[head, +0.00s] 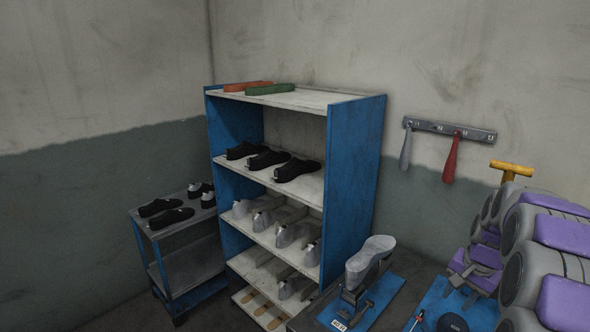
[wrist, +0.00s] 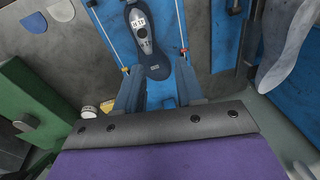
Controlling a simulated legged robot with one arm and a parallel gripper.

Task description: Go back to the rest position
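My gripper (wrist: 158,84) shows in the wrist view with its two dark blue-grey fingers apart and nothing visible held between them. A dark sole-shaped piece with a light label (wrist: 141,28) is beyond the fingertips, against a blue surface (wrist: 198,30). I cannot tell how far it is from the fingers. In the head view my grey and purple arm fills the lower right, and my fingers cannot be made out there.
A blue shelf (head: 353,165) holds black shoes (head: 297,169) and grey lasts. A grey cart (head: 178,226) stands left of it. A grey last (head: 369,257) stands on a blue base (head: 386,291) near my arm. A wall rack (head: 450,130) holds a red tool (head: 451,160).

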